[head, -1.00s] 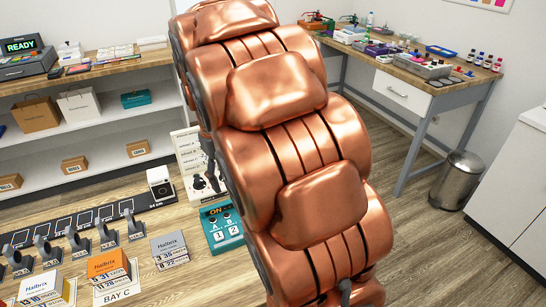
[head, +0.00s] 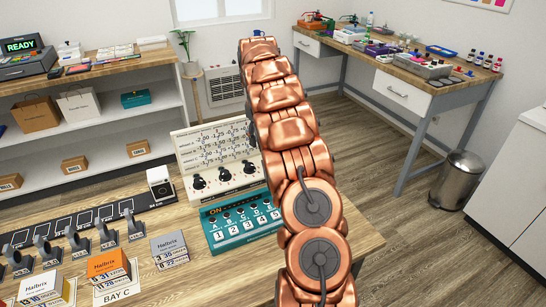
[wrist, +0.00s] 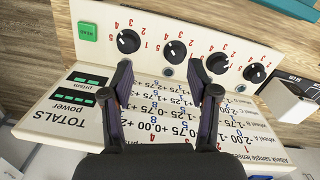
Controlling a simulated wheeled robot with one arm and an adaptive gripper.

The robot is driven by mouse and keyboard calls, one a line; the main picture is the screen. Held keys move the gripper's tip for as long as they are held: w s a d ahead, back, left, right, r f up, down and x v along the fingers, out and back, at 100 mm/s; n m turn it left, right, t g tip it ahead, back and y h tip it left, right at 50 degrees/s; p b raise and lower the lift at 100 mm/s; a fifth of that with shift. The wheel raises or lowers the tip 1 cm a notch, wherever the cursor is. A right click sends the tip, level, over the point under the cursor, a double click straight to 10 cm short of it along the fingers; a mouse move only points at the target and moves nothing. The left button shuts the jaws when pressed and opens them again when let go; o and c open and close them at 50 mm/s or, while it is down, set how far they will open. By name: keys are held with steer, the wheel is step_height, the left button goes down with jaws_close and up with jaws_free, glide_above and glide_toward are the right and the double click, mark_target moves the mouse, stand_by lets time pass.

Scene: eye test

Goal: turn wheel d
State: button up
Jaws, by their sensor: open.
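A white board carries a row of black knobs. In the head view three show, the left (head: 199,182), middle (head: 225,175) and right (head: 250,167); my arm hides the board's right end. In the wrist view the board is turned around, with several knobs in the row. The leftmost knob (wrist: 128,41), beside a green button (wrist: 88,32), is probably wheel d by order; I cannot read its letter. My gripper (wrist: 161,66) is open and empty over the board. Its left fingertip is just below the leftmost knob, and the second knob (wrist: 175,51) lies between the fingertip lines.
A teal switch panel (head: 240,222) stands in front of the board. A small white box (head: 160,184) is at the board's left and shows in the wrist view (wrist: 287,100). Orange (head: 108,263) and grey (head: 169,247) Halbrix boxes sit at the front left.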

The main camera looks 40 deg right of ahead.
steer(key=shift+n+t, duration=0.3)
steer(key=d+f, duration=0.1)
steer(key=d, duration=0.1)
steer(key=d+f, duration=0.2)
steer(key=w+d+f, duration=0.1)
steer(key=d+f, duration=0.1)
steer(key=d, duration=0.1)
steer(key=shift+a+f+p, duration=0.1)
steer(key=shift+f+p, duration=0.9)
steer(key=shift+f, duration=2.85)
steer(key=shift+c, duration=0.3)
jaws_close()
